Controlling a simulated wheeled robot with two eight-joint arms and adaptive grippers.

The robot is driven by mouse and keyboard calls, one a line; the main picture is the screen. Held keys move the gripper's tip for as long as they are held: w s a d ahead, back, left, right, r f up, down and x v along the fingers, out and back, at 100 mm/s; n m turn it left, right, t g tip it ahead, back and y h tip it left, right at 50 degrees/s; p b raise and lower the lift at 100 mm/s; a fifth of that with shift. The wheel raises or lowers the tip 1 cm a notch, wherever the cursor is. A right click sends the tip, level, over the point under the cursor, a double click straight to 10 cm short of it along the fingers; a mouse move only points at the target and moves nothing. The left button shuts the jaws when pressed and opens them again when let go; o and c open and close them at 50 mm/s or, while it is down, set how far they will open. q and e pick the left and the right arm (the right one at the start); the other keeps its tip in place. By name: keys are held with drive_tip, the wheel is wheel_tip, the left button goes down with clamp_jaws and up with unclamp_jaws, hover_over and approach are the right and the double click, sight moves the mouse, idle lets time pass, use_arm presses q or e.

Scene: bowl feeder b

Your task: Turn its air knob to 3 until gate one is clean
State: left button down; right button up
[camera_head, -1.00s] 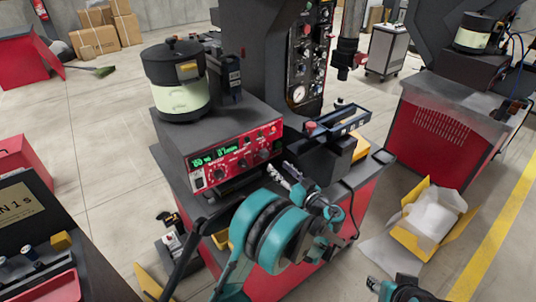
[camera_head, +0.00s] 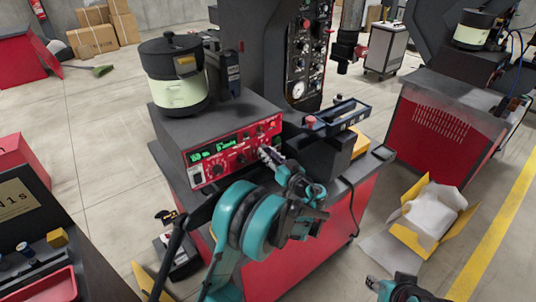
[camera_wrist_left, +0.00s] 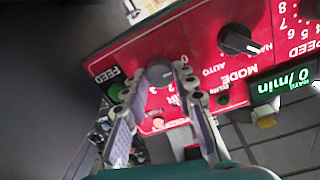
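The bowl feeder (camera_head: 180,92), a lidded dark pot with a pale band, stands on a dark controller with a red front panel (camera_head: 224,144). In the left wrist view the panel appears upside down. In the head view my left gripper (camera_head: 267,155) is at the panel's right part. Gate one cannot be made out. Only part of my right arm shows at bottom right.
Beside the scale knob are a green FEED button (camera_wrist_left: 116,92) and the black MODE knob (camera_wrist_left: 238,40). A green display (camera_wrist_left: 285,80) reads 0/min. A dark rail assembly (camera_head: 338,116) stands right of the controller. An open yellow carton (camera_head: 430,215) lies on the floor.

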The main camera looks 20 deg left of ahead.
idle(0.4)
use_arm(q)
drive_tip(key=m, duration=1.2)
drive_tip(key=shift+r+m+g, duration=0.1)
drive_tip(key=shift+m+g, duration=0.3)
drive_tip(key=m, duration=0.3)
drive_tip(key=shift+m, duration=0.3)
drive_tip(key=m, duration=0.3)
drive_tip(key=shift+w+g, duration=0.1)
drive_tip(key=shift+g, duration=0.2)
drive_tip(key=m, duration=0.6)
drive_tip(key=shift+y+b, duration=0.3)
drive_tip(key=shift+b, duration=0.05)
drive_tip(key=shift+m, duration=0.3)
